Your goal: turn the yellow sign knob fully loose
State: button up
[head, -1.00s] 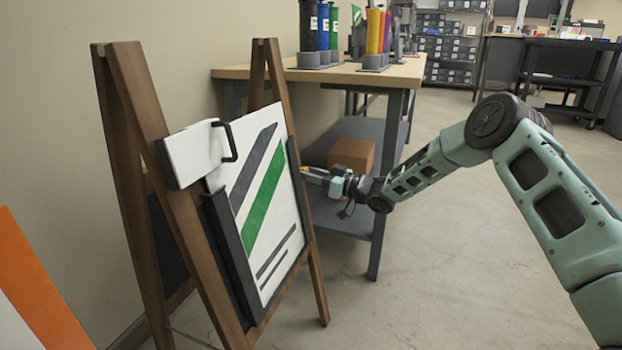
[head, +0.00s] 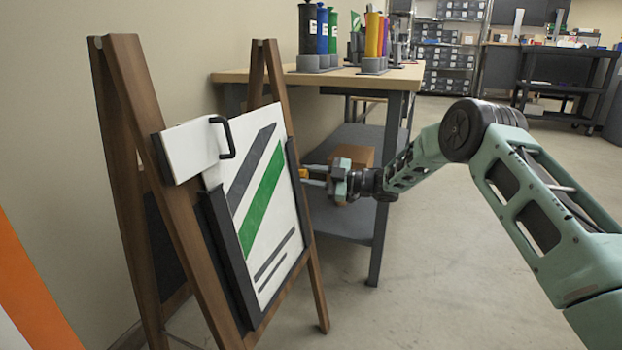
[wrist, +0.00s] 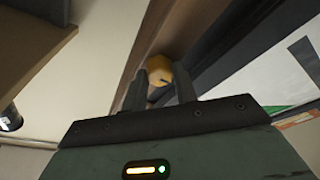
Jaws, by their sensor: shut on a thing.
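The yellow knob (wrist: 159,70) sits on the side of the sign's wooden leg, seen in the wrist view between my gripper's two fingers. It also shows as a small yellow bit in the head view (head: 304,173). My gripper (head: 310,176) is shut on the knob at the right edge of the sign; its fingers also show in the wrist view (wrist: 158,88). The A-frame sign (head: 180,215) stands upright, with a white panel (head: 262,195) bearing a grey and a green stripe. How far the knob is turned cannot be told.
A workbench (head: 345,76) with coloured tubes on top stands behind the sign. A cardboard box (head: 352,153) lies on its lower shelf, close behind my gripper. An orange and white panel (head: 30,295) is at the lower left. The floor at right is open.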

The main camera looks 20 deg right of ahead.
jog(key=shift+d+n, duration=0.1)
jog(key=shift+n, duration=0.5)
jog(key=o, duration=1)
jog(key=shift+c, duration=0.2)
jog(key=r+p+v, duration=0.1)
jog(key=p+v, duration=0.3)
jog(key=v, duration=1.3)
jog(key=shift+d+f+p, duration=0.25)
jog(key=shift+f+p, duration=0.1)
jog(key=shift+f, duration=0.1)
